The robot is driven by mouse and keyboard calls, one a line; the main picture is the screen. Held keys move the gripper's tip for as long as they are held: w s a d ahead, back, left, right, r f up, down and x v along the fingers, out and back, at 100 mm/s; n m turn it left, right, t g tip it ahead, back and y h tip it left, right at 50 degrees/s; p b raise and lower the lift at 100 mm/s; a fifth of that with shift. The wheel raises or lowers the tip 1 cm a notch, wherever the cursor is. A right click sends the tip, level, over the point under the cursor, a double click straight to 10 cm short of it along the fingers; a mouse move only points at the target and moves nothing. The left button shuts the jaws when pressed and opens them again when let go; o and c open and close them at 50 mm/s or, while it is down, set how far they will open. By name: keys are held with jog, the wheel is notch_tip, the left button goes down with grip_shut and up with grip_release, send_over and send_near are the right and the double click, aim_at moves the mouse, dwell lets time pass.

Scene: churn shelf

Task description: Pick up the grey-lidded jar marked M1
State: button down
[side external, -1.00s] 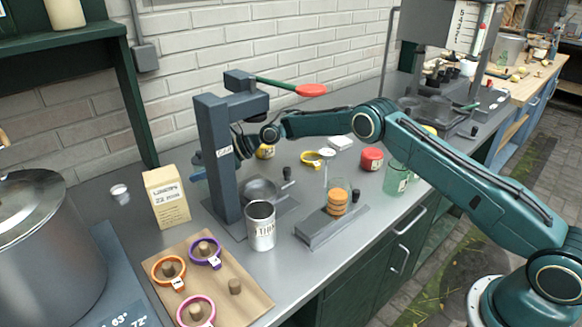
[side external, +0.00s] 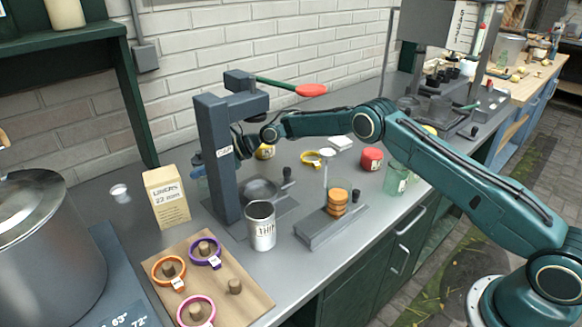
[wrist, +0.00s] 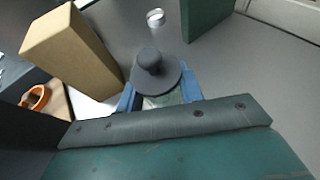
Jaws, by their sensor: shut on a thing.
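A clear glass jar with a dark grey knobbed lid (wrist: 158,74) sits between the two blue fingers of my gripper (wrist: 161,93) in the wrist view. The fingers are shut on its sides, below the lid. No M1 mark is readable from here. In the side view my gripper (side external: 200,172) is mostly hidden behind the grey press column; only a bit of blue shows at its left edge. Whether the jar's base touches the counter cannot be told.
The tall grey press (side external: 222,165) stands close in front of my gripper. A cardboard carton (side external: 167,198) stands to its left, also in the wrist view (wrist: 72,52). A small clear jar (side external: 119,192) is further left. A metal can (side external: 261,228) and a ring board are nearer.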

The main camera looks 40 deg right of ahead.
aim_at(199, 152)
jog(key=shift+r, duration=0.1)
jog(key=shift+r, duration=0.9)
notch_tip(199, 152, up, 5)
jog(key=shift+r, duration=0.2)
jog(key=d, duration=1.8)
jog(key=shift+f, duration=0.2)
